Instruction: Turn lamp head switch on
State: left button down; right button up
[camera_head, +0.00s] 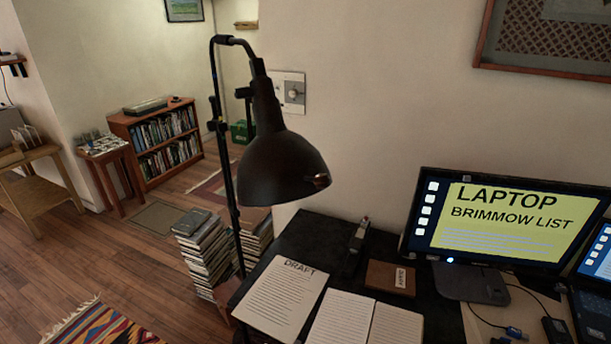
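A black floor lamp stands at the left end of the desk, on a thin upright pole (226,160). Its bell-shaped lamp head (283,168) hangs from the curved top and faces down to the right. A small reddish-brown knob (320,181) sits on the lower right rim of the head and may be its switch. No glow shows from the head, but its inside is hidden. A wall switch plate (290,91) with a round knob is just behind the lamp neck. Neither of my grippers is in view.
The black desk (312,233) holds papers (283,297), a small brown box (390,278) and a monitor (503,221). Book stacks (204,251) stand on the floor by the lamp pole. A low bookcase (158,138) is farther back.

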aim_at(243, 93)
jog(key=k, duration=1.3)
jog(key=z, duration=0.85)
jog(key=i, duration=1.6)
jog(key=u, duration=0.6)
